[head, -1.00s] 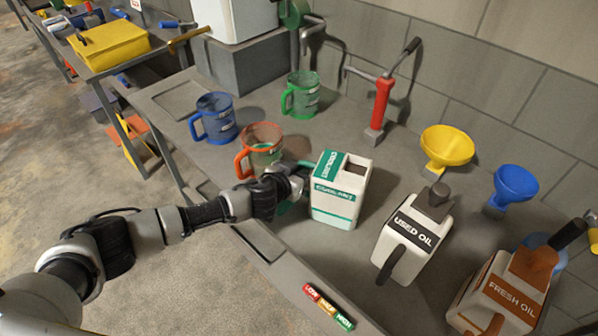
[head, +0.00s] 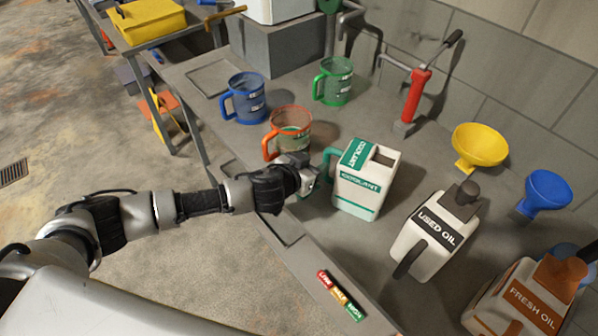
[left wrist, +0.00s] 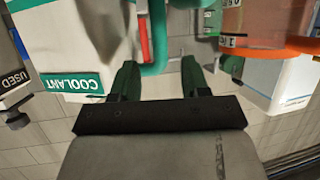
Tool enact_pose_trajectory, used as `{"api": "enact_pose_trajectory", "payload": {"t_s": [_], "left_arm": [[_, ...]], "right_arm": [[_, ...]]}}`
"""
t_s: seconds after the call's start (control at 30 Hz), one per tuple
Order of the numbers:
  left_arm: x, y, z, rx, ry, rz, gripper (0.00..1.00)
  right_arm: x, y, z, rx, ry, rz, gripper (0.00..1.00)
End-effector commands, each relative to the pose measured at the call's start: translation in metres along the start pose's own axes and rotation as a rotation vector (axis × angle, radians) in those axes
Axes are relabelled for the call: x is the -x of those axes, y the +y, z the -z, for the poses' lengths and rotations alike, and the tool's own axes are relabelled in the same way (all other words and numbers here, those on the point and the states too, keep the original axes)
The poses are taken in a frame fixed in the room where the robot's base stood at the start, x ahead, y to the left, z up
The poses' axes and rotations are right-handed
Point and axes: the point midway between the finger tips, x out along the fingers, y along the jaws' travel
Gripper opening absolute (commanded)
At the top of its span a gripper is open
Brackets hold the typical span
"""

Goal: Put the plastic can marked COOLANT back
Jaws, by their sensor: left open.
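The white plastic can marked COOLANT (head: 357,205) stands upright on the grey bench, with a green label, green band and green handle on its left side. My left gripper (head: 311,178) is open and empty, just left of the handle, with a small gap between them. In the left wrist view, the can (left wrist: 50,35) is at the upper left, its green handle ahead of my two open fingers (left wrist: 160,85). My right gripper is out of view.
The white USED OIL can (head: 422,245) and the FRESH OIL can (head: 520,300) stand to the right. Orange (head: 291,133), blue (head: 246,103) and green (head: 333,84) jugs stand behind my gripper. Yellow (head: 478,146) and blue (head: 545,189) funnels sit along the wall.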

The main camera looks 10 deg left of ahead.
Motion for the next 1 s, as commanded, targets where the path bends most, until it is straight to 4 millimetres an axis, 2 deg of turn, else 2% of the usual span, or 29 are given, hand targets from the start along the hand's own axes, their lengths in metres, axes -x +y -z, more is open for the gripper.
{"api": "enact_pose_trajectory", "payload": {"t_s": [0.2,0.4,0.83,0.93,1.0], "left_arm": [[0.037,0.0,-0.002,0.0,-0.001,0.0,0.46],[0.056,0.0,-0.001,0.001,-0.001,0.0,0.46],[0.06,0.001,0.0,0.001,-0.001,0.0,0.46],[0.063,0.011,-0.004,0.009,-0.009,0.003,0.46],[0.068,0.024,-0.007,0.021,-0.022,0.01,0.46]], "right_arm": [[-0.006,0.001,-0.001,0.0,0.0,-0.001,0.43],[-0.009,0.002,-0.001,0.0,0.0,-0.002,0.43],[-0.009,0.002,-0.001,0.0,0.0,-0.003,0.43],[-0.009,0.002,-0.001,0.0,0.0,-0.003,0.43],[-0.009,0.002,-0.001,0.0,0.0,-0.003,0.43]]}}
